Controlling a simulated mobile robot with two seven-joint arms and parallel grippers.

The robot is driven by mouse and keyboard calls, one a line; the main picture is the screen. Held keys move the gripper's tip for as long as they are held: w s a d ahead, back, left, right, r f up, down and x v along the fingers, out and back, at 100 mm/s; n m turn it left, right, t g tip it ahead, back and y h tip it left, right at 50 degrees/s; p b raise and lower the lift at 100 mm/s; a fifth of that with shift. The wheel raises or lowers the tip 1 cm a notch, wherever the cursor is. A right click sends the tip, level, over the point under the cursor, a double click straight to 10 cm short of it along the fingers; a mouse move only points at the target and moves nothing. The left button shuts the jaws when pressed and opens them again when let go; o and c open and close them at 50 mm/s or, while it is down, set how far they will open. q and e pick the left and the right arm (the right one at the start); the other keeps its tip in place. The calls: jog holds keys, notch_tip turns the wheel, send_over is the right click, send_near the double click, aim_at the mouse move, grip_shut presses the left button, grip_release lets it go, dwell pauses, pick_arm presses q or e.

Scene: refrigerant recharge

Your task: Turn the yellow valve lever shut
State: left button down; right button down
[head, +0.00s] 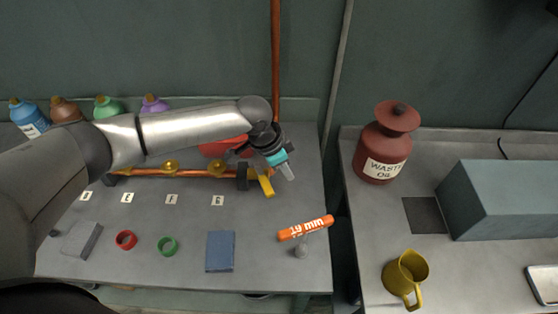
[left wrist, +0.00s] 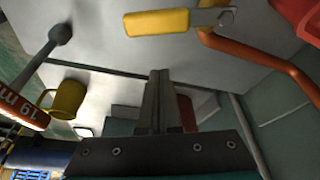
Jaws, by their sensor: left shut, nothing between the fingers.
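In the left wrist view the lever (left wrist: 157,22) lies across the top of the picture, apart from the fingertips. My left gripper (head: 289,174) is just right of the lever in the head view, shut and empty. Its closed fingers (left wrist: 158,76) point up in the left wrist view. Whether it touches the lever I cannot tell from the head view. My right gripper is not in view.
The copper pipe (head: 190,173) carries brass fittings along the bench. A red waste-oil jar (head: 384,150) and a yellow jug (head: 405,277) stand on the right bench. A blue block (head: 220,251) lies in front.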

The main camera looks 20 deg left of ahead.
aim_at(263, 178)
pick_arm(q)
jog(key=shift+x, duration=0.95)
jog(key=shift+s+a+r+p, duration=0.2)
jog(key=shift+s+a+p, duration=0.3)
jog(key=shift+s+a, duration=0.95)
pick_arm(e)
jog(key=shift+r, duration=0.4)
pick_arm(q)
jog(key=shift+w+a, duration=0.1)
jog(key=shift+a, duration=0.05)
